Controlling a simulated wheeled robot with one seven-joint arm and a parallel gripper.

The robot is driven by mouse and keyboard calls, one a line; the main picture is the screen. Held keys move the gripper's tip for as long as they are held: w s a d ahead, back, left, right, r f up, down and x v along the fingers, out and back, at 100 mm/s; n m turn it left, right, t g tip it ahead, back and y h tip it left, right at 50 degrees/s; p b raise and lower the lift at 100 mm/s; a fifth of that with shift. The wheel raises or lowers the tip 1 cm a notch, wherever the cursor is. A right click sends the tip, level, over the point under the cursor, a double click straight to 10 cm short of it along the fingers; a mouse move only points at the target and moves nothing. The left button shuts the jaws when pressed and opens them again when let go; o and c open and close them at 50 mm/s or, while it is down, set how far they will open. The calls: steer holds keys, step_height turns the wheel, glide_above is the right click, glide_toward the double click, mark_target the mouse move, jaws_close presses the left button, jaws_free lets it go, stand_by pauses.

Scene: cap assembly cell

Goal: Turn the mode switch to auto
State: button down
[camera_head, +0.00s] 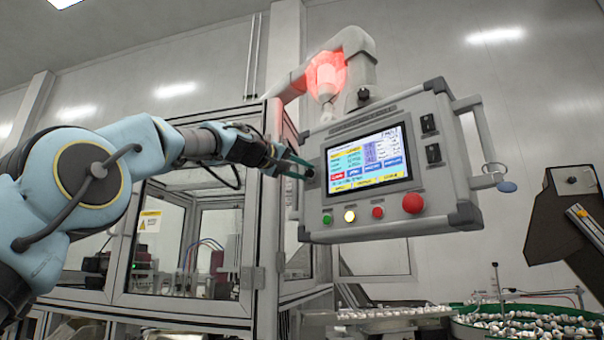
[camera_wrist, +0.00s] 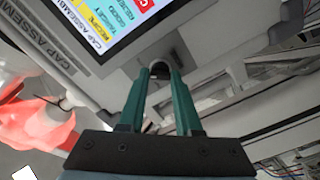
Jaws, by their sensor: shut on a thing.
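The mode switch is a small knob on the control panel's front, left of the screen. In the wrist view the knob (camera_wrist: 158,70) shows between the green fingertips, silvery and dark; its pointer and any labels cannot be read. My gripper (camera_head: 300,168) reaches the panel from the left in the head view, with its fingers closed on the knob. In the wrist view my gripper (camera_wrist: 160,78) has one finger on each side of it. The fingers hide part of the knob.
The control panel (camera_head: 360,224) hangs from a grey arm with a red lit lamp (camera_head: 326,76). Its screen (camera_head: 367,160) is on. Green (camera_head: 327,219), white and red buttons and a red emergency stop (camera_head: 413,203) sit below. Two black switches (camera_head: 429,124) are on the right. A glazed cabinet (camera_head: 190,240) stands behind my arm.

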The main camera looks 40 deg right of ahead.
steer(key=shift+f+m, duration=0.1)
steer(key=shift+m, duration=0.4)
stand_by(0.3)
steer(key=c, duration=0.6)
jaws_free()
steer(key=s+a+b, duration=0.1)
steer(key=a+b, duration=0.5)
steer(key=a, duration=0.4)
steer(key=shift+a, duration=0.35)
